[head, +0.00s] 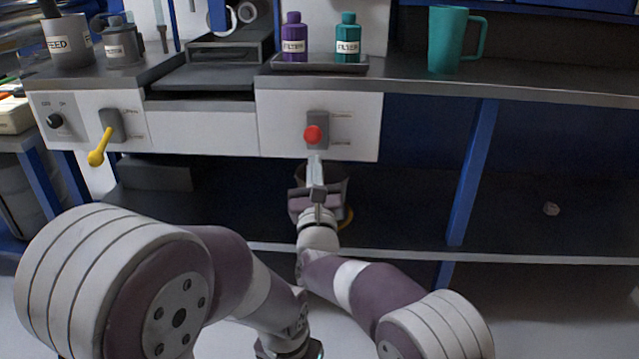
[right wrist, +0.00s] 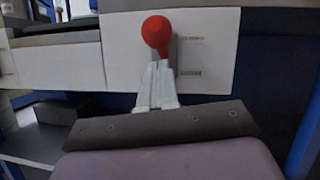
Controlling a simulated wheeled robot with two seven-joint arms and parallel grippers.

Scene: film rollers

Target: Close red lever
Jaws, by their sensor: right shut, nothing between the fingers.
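The red lever (head: 313,134) sits on a grey mount on the white front panel. Its round red end points out towards me, and its shaft is mostly hidden behind it. In the right wrist view the red end (right wrist: 156,32) is just above my fingertips. My right gripper (head: 316,160) is shut and empty, directly below the lever's red end. The fingers look very close to it; I cannot tell whether they touch. My left arm comes in at the lower left, and its gripper is out of the picture.
A yellow lever (head: 98,155) hangs slanted on the left panel, beside a black knob (head: 55,120). A purple bottle (head: 294,40) and a teal bottle (head: 347,40) stand on a tray above. A teal mug (head: 447,42) is farther right. A blue post (head: 472,172) stands right of the panel.

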